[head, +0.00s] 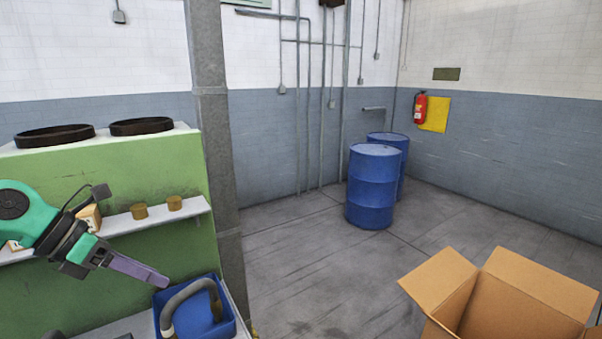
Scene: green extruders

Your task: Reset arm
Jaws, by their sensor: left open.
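My left arm comes in from the left, in front of the green machine (150,165). My left gripper (150,275) is open, with its purple-grey fingers pointing right and slightly down. It is seen side-on, so the gap between the fingers is hard to make out. Nothing shows between them. The fingertips appear just above and left of a blue bin (233,327) that holds a curved grey pipe (178,302). My right gripper is out of view.
A white shelf (190,208) on the machine carries two small brown cylinders (140,211) and wooden-looking blocks partly behind my arm. A grey post (215,130) stands beside the machine. An open cardboard box (540,290) is at lower right. Blue barrels (373,190) stand farther back. The floor between is clear.

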